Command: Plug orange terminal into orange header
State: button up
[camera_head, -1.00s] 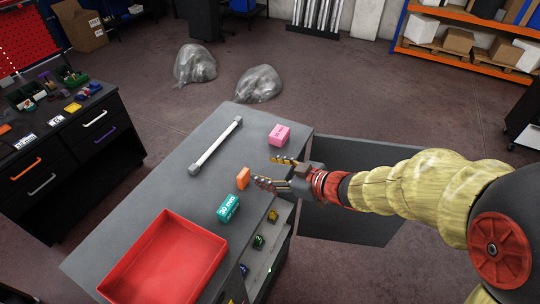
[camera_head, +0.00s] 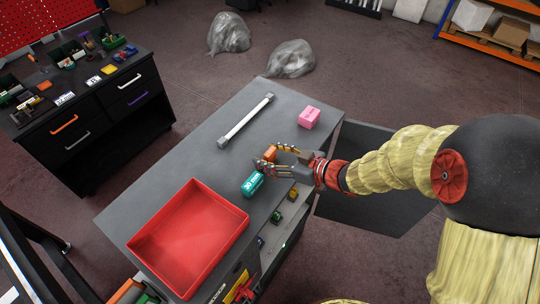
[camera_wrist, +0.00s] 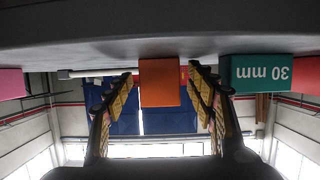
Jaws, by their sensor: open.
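An orange block (camera_head: 270,153) stands on the grey table, between the pink block and the teal block. I cannot tell whether it is the orange terminal or the orange header. My gripper (camera_head: 266,157) is open around it, with the block between the fingers. In the wrist view, which is upside down, the orange block (camera_wrist: 159,84) sits between the two fingers (camera_wrist: 161,78), with a gap on each side. No other orange piece is clear on the tabletop.
The teal block (camera_head: 252,184), marked "30 mm" in the wrist view (camera_wrist: 262,73), stands close beside one finger. A pink block (camera_head: 309,118), a white bar (camera_head: 246,121) and an empty red tray (camera_head: 190,212) share the table (camera_head: 285,95). Small coloured pieces sit on its side.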

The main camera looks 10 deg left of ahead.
jog(key=c, duration=0.3)
jog(key=c, duration=0.9)
jog(key=shift+r, duration=0.1)
jog(key=shift+c, duration=0.2)
